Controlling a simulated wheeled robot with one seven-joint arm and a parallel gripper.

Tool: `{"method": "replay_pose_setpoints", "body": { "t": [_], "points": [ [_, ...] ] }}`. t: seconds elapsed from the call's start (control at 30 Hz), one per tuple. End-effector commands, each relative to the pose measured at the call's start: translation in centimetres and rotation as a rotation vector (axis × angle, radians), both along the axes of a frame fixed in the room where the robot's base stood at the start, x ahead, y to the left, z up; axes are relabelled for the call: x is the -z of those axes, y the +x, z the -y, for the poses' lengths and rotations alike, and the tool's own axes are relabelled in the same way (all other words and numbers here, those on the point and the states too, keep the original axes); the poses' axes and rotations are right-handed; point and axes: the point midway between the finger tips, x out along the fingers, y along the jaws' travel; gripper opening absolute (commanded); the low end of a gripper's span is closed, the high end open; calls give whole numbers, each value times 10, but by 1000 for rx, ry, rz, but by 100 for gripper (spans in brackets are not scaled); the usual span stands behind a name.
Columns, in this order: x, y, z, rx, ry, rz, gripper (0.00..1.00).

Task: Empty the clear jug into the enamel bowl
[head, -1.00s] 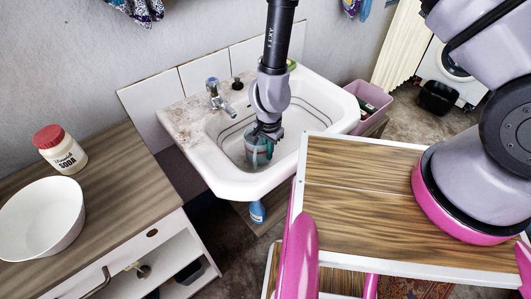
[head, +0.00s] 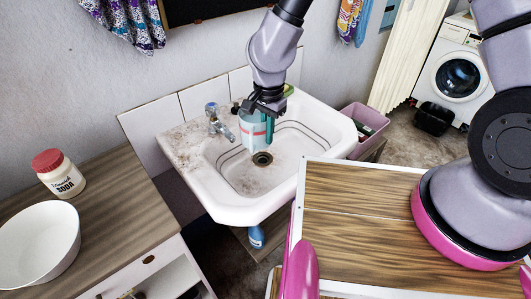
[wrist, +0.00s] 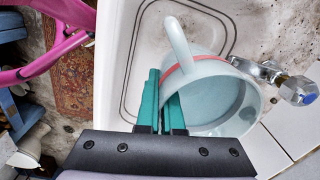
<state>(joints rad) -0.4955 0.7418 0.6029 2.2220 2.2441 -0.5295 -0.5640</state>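The clear jug (head: 250,133), with a red band, hangs over the stone sink, roughly upright. In the wrist view I look into the open mouth of the jug (wrist: 222,95); its inside is pale blue-grey, and I cannot tell the liquid level. My gripper (head: 267,112) has its teal fingers (wrist: 162,103) close together at the handle side of the jug, shut on it. The white enamel bowl (head: 38,240) stands on the wooden counter at the far left, well away from my gripper; its lower left is cut off by the frame.
The sink (head: 225,205) has a drain and a tap (head: 215,120) at its back left. A soda jar (head: 60,172) with a red lid stands behind the bowl on the counter (head: 120,205). A gap separates counter and sink. A pink bin (head: 368,120) stands right of the sink.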

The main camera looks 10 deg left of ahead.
Motion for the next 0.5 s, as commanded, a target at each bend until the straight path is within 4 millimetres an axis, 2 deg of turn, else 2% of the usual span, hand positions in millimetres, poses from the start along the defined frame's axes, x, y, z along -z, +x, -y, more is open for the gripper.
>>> {"method": "replay_pose_setpoints", "body": {
  "t": [0.03,0.2,0.3,0.5],
  "points": [
    [-15,2,0,2,4,3,0],
    [-52,2,0,2,3,4,0],
    [-69,1,0,1,3,3,0],
    [-89,1,-1,0,2,2,0]
  ]
}}
